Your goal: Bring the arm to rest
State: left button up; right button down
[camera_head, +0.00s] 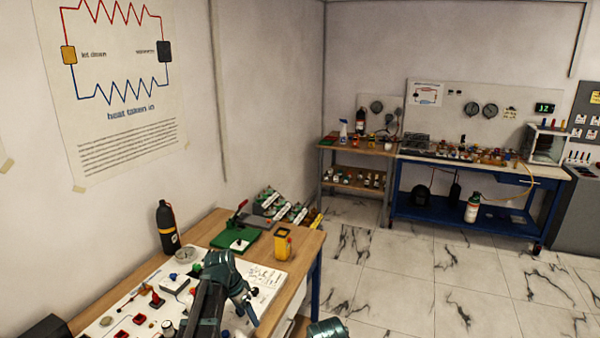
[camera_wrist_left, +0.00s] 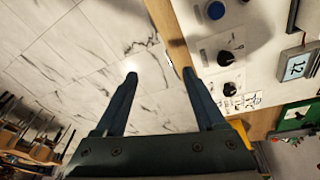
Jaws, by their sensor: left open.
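My left arm reaches in over the near workbench in the head view. Its gripper (camera_head: 246,306) hangs at the bench's right side, pointing down. In the left wrist view the two dark fingers of this gripper (camera_wrist_left: 160,74) are spread apart with nothing between them. Behind the fingers show the marble floor, the wooden bench edge and a white panel with dark knobs. My right gripper is not seen in either view.
The workbench (camera_head: 207,228) carries a black bottle (camera_head: 167,228), a green base with a red lever (camera_head: 236,237), a yellow container (camera_head: 283,244) and small parts. The tiled floor (camera_head: 390,290) to the right is open. A blue-framed bench (camera_head: 447,213) stands at the back.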

pick_arm(q)
jog(key=s+d+f+n+g+y+b, duration=0.1)
jog(key=s+d, duration=0.5)
jog(key=s, duration=0.6)
jog(key=s+d+f+n+y+b, duration=0.1)
jog(key=s+d, duration=0.5)
jog(key=s, duration=0.6)
notch_tip(320, 180, down, 2)
jog(key=shift+n+g+y+b, duration=0.4)
jog(key=shift+n+y, duration=0.5)
jog(key=shift+n, duration=0.2)
jog(key=shift+c, duration=0.2)
